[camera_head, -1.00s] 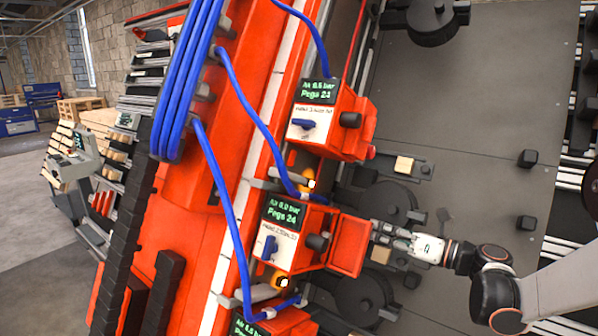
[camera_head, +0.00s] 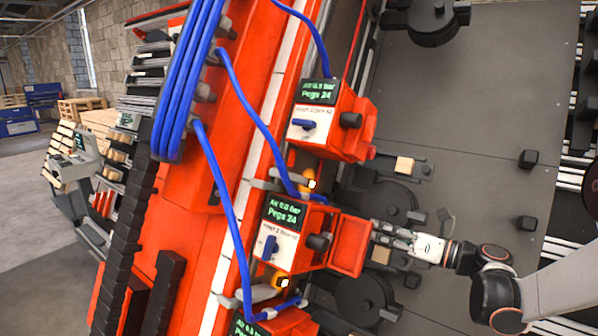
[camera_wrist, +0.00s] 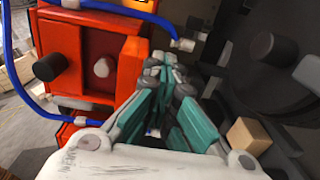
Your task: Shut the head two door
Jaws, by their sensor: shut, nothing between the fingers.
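The middle red head (camera_head: 290,236), whose display reads 0.0 bar and Pegs 24, has a red door (camera_head: 349,246) standing open on its right side. I take this as head two; its small label is hard to read. In the wrist view, the red head (camera_wrist: 85,55) is at upper left, with the orange-red door (camera_wrist: 133,72) beside the fingers. My gripper (camera_head: 374,228) is shut and empty, with its tips at the door's upper right edge; I cannot tell whether they touch. The closed fingertips (camera_wrist: 165,68) also show in the wrist view.
Another red head (camera_head: 330,122) is above, and a third (camera_head: 275,324) is partly cut off below. Blue hoses (camera_head: 235,215) run to the heads. Black round reels (camera_head: 390,203) and a wooden block (camera_head: 380,254) are close to my gripper. The grey panel (camera_head: 460,110) is mostly clear.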

